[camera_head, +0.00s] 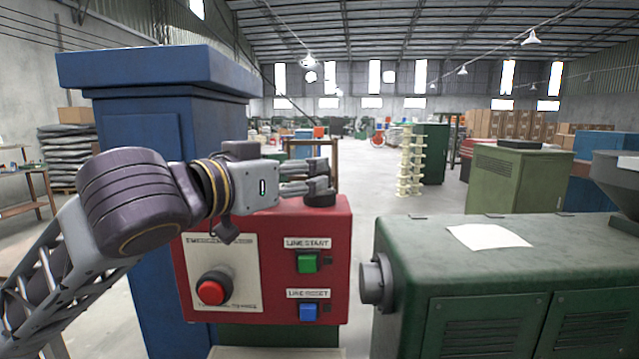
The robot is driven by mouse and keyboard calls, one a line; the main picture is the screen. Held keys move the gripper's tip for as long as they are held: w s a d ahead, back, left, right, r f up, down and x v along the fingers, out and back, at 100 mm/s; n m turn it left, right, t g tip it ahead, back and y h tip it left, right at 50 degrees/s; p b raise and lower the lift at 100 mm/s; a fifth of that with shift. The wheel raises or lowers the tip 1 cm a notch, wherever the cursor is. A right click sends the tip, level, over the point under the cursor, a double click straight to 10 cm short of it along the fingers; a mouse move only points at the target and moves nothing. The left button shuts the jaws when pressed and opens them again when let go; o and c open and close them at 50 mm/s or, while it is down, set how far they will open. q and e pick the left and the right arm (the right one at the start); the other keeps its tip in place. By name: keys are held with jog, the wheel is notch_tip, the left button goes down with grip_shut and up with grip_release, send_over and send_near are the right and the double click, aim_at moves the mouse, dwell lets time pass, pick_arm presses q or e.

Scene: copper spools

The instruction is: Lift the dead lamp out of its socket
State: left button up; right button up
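The red control box (340,235) stands in front of me. A short dark round piece (320,200) sits on its top near the right end; it looks like the lamp's socket. I cannot make out a separate lamp there. My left gripper (322,176) reaches in from the left, just above this dark piece, with its fingers pointing right. A gap shows between its two fingers, and I see nothing clearly held in it. Whether the fingertips touch the dark piece is unclear. My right gripper is not in view.
The box front has a red emergency button (211,288), a green button (307,263) and a blue button (308,312). A blue pillar (145,120) stands behind my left arm. A green cabinet (470,280) with a paper sheet (488,236) stands close on the right.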

aim_at(328, 173)
pick_arm(q)
jog(key=shift+x, duration=0.8)
jog(key=shift+w+d, duration=0.1)
jog(key=shift+w, duration=0.05)
jog(key=shift+w+d+f, duration=0.2)
jog(key=shift+w+d, duration=0.1)
jog(key=shift+w, duration=0.3)
jog(key=x, duration=0.1)
jog(key=p+x, duration=0.1)
jog(key=shift+w+d+f, duration=0.15)
jog(key=shift+w+f, duration=0.1)
jog(key=shift+w, duration=0.05)
jog(key=shift+w+d, duration=0.15)
jog(key=shift+w, duration=0.15)
jog(key=shift+w+d+f, duration=0.1)
jog(key=shift+w+d, duration=0.1)
jog(key=shift+w, duration=0.05)
jog(key=c, duration=1)
jog(key=shift+c, duration=0.7)
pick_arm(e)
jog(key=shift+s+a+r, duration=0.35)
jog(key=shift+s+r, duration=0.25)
